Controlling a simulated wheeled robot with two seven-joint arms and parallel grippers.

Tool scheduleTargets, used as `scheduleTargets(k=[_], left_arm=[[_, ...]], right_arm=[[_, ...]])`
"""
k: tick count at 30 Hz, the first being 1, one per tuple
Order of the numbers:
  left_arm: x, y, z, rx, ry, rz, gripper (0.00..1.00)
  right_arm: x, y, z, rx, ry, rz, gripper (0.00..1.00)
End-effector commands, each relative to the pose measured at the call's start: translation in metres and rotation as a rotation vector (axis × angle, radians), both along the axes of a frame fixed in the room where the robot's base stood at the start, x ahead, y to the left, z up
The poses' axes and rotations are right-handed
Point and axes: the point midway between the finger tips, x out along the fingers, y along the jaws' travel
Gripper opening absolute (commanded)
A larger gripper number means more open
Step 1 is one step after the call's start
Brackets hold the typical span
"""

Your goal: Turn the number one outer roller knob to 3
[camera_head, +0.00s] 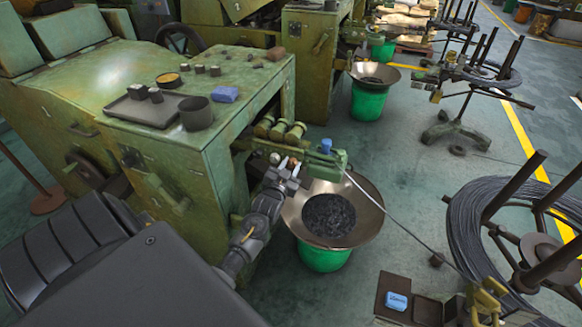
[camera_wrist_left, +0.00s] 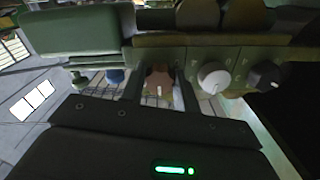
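My left gripper (camera_head: 290,174) is at the front of the green machine, just below its brass rollers (camera_head: 279,130). In the left wrist view, a row of knobs sits under a green bar. A brown knob (camera_wrist_left: 158,83) with a pale upright mark lies between the two fingers (camera_wrist_left: 160,92) of my left gripper. The fingers stand apart on both sides of it, but I cannot tell whether they press on it. A white knob (camera_wrist_left: 213,77) and a black knob (camera_wrist_left: 264,75) are to its right, and a blue part (camera_wrist_left: 115,75) is to its left. Number labels are not readable.
A wide metal funnel (camera_head: 365,228) on a green bucket (camera_head: 323,257) stands beside the gripper. A wire (camera_head: 400,225) runs from the machine to the lower right, near a wire coil (camera_head: 462,225). A tray (camera_head: 150,110), cup (camera_head: 197,113) and blue block (camera_head: 225,94) rest on the machine.

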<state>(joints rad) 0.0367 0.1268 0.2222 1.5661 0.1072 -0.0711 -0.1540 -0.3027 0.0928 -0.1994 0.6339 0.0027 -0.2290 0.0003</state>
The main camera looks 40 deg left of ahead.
Motion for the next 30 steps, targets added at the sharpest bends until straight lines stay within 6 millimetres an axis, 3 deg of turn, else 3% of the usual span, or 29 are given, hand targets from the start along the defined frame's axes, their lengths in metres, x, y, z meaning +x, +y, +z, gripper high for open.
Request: scheduleTargets(k=[14,30], left_arm=[[0.000,-0.001,0.001,0.083,0.031,-0.004,0.08],[-0.001,0.001,0.003,0.530,0.187,-0.004,0.08]], right_arm=[[0.001,0.000,0.006,0.002,-0.003,0.000,0.53],[-0.003,0.019,0.030,0.024,0.001,-0.005,0.53]])
